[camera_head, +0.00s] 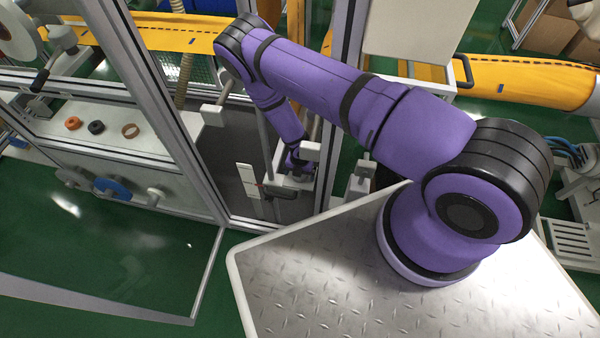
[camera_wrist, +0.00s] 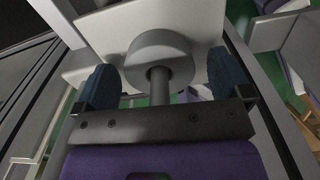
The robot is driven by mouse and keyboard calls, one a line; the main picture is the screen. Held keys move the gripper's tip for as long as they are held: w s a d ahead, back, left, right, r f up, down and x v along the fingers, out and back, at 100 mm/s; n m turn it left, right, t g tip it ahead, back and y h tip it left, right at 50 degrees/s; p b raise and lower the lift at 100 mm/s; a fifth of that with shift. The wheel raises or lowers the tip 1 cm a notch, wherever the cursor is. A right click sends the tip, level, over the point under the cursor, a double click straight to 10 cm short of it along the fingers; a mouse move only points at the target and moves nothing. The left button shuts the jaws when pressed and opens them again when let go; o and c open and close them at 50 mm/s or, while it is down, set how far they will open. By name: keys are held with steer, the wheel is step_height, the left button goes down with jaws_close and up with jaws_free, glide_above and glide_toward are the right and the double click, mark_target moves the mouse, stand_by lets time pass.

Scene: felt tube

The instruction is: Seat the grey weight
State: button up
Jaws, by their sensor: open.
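In the wrist view a round grey weight (camera_wrist: 160,48) with a short dark stem (camera_wrist: 160,82) is between the two blue finger pads of my gripper (camera_wrist: 162,84). The pads stand apart, with a gap on each side of the weight, so my gripper is open and not closed on it. A pale plate (camera_wrist: 98,32) lies just behind the weight; I cannot tell whether they touch. In the head view my arm reaches into the framed machine, and my gripper (camera_head: 298,172) is small there and partly hidden. I cannot make out the weight in that view.
Metal frame posts (camera_head: 175,110) stand close on the left of my arm. A pale shelf (camera_head: 100,138) at left holds an orange ring (camera_head: 73,123), a black ring (camera_head: 96,127) and a brown ring (camera_head: 130,131). An open clear door (camera_head: 110,265) hangs over the green floor.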

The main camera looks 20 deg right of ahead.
step_height(320, 180, up, 10)
steer(key=shift+r, duration=0.4)
steer(key=shift+s+a, duration=0.1)
stand_by(0.7)
